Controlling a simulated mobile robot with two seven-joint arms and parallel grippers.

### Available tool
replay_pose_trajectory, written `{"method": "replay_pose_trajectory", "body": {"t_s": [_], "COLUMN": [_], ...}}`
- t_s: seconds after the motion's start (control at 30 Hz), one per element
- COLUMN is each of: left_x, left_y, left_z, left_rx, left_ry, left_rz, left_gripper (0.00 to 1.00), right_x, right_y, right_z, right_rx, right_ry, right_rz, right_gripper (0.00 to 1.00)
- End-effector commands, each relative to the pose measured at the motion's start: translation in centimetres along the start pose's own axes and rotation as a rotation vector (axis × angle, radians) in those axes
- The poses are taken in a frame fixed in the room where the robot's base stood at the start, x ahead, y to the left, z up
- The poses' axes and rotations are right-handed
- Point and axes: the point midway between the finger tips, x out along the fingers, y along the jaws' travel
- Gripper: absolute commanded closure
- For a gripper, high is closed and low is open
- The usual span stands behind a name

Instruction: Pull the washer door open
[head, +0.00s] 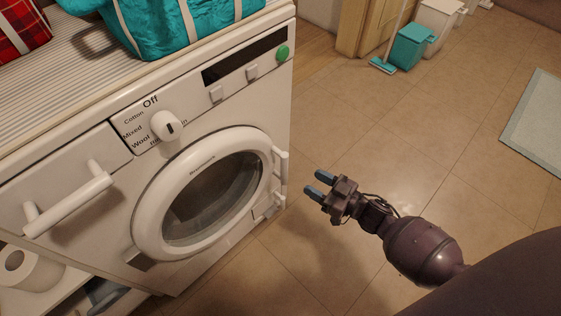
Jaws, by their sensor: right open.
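The washer (235,105) is a white front-loading machine at the left of the head view. Its round door (145,225) has a white rim and a dark glass middle, and it looks shut against the front. A white upright handle-like part (281,165) sticks out at the door's right edge. My right gripper (319,183) is open and empty, with its two dark blue-grey fingertips pointing left towards that part. It is a short way to the right of it and seems not to touch it. My left gripper is not in view.
A white drawer handle (70,205) juts out at the left. A teal bag (165,25) and a red plaid bag (20,28) lie on top. A teal bin (407,52) stands at the back and a grey mat (538,120) at the right. The tiled floor around my gripper is clear.

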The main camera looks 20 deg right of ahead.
Motion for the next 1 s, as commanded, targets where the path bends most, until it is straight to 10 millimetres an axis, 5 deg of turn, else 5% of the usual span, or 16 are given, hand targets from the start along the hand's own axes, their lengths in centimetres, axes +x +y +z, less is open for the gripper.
{"method": "replay_pose_trajectory", "body": {"t_s": [0.6, 1.0], "left_x": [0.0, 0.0], "left_y": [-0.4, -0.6], "left_z": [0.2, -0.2], "left_rx": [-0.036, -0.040], "left_ry": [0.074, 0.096], "left_rz": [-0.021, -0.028], "left_gripper": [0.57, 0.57], "right_x": [9.0, 10.2], "right_y": [-0.1, 0.0], "right_z": [0.2, -0.1], "right_rx": [0.001, 0.000], "right_ry": [-0.002, -0.001], "right_rz": [0.001, 0.002], "right_gripper": [0.53, 0.53]}}
